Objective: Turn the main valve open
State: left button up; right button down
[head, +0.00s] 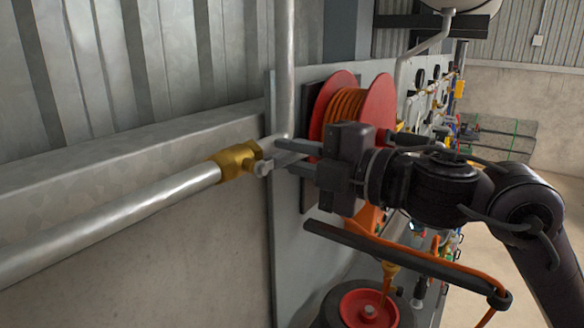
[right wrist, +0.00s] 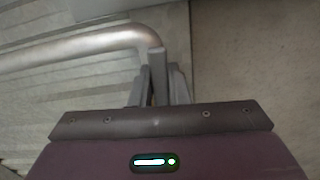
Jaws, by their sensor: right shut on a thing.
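The main valve (head: 237,160) is a brass body on a thick silver pipe at the left of the head view. A small grey stem (head: 263,168) sticks out at its right side, and a grey lever runs from there towards my right gripper. My right gripper (head: 284,157) reaches in from the right, with its two fingers pointing left at the valve. It is shut on the grey lever (right wrist: 158,72), which stands between the fingers in the right wrist view (right wrist: 161,88). The fingers hide part of the lever. My left gripper is out of view.
The silver pipe (head: 110,215) runs along the wall and a vertical pipe (head: 284,70) rises by the valve. A red hose reel (head: 376,104) is mounted close behind my right gripper. A red-hubbed wheel (head: 362,308) is below. Free floor (head: 515,200) lies at the right.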

jog(key=shift+r+n, duration=0.3)
jog(key=shift+n, duration=0.1)
jog(key=shift+r, duration=0.1)
jog(key=c, duration=1.4)
grip_release()
jog(key=b+v, duration=0.3)
jog(key=v, duration=0.5)
jog(key=shift+w+a, duration=0.1)
